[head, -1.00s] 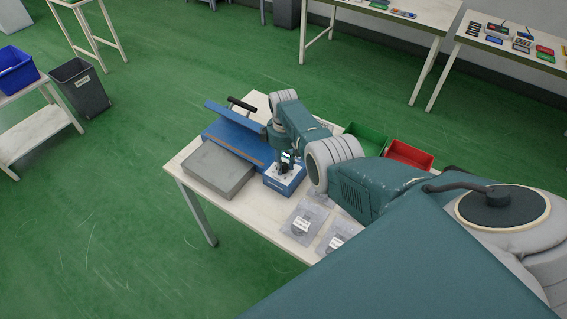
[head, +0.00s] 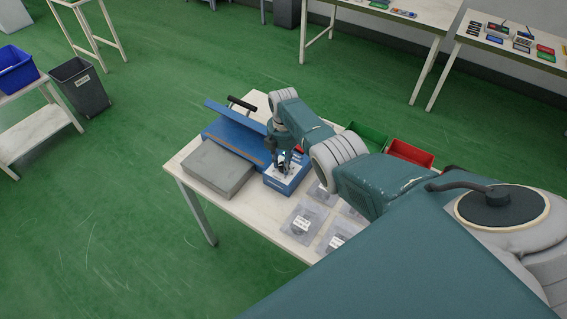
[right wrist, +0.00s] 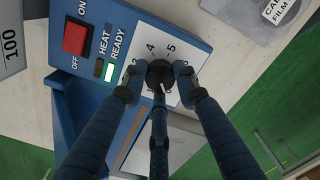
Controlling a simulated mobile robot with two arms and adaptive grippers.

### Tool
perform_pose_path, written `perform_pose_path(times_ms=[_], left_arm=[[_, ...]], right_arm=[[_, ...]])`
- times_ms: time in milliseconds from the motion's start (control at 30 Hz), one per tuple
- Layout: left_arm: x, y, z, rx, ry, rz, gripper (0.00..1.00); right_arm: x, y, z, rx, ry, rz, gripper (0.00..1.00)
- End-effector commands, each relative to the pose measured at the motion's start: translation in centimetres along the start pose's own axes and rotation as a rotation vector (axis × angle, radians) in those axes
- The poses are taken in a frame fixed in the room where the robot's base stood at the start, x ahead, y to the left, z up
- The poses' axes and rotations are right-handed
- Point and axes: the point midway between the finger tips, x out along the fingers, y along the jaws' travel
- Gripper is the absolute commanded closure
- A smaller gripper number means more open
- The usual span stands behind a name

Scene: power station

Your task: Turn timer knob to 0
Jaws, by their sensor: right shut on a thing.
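The timer knob (right wrist: 159,72) is black and round, on a white dial plate (right wrist: 147,45) of the blue sealer (right wrist: 180,32). The numbers 4 and 5 show on the dial; other marks are partly hidden by the fingers. My right gripper (right wrist: 158,78) is shut on the knob, its fingers around it. In the head view, my right gripper (head: 284,169) reaches down onto the blue control box (head: 275,183). My left gripper is not in view.
Beside the dial are a red switch (right wrist: 80,38) and a lit green READY lamp (right wrist: 109,72). A grey block (head: 217,171) lies left of the sealer. Labelled bags (head: 303,222) lie in front. Green (head: 365,141) and red (head: 411,153) bins stand behind my arm.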

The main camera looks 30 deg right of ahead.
Motion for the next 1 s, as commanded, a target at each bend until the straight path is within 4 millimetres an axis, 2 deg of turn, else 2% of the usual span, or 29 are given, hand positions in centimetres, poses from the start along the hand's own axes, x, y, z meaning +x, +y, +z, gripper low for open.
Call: perform_pose_path(times_ms=[267, 700, 733, 800, 1000], left_arm=[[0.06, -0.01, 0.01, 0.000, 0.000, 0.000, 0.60], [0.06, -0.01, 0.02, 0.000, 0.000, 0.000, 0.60], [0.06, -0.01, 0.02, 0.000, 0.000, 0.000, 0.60], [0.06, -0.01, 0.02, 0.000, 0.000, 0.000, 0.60], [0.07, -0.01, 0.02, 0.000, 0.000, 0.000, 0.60]], right_arm=[[-0.19, 0.21, 0.01, -0.067, 0.000, 0.005, 0.97], [-0.20, 0.23, 0.03, -0.076, -0.001, 0.006, 0.97], [-0.21, 0.23, 0.04, -0.076, -0.001, 0.006, 0.67], [-0.20, 0.22, 0.03, -0.075, -0.001, 0.006, 0.53], [-0.09, 0.11, 0.03, -0.074, 0.000, 0.003, 0.52]])
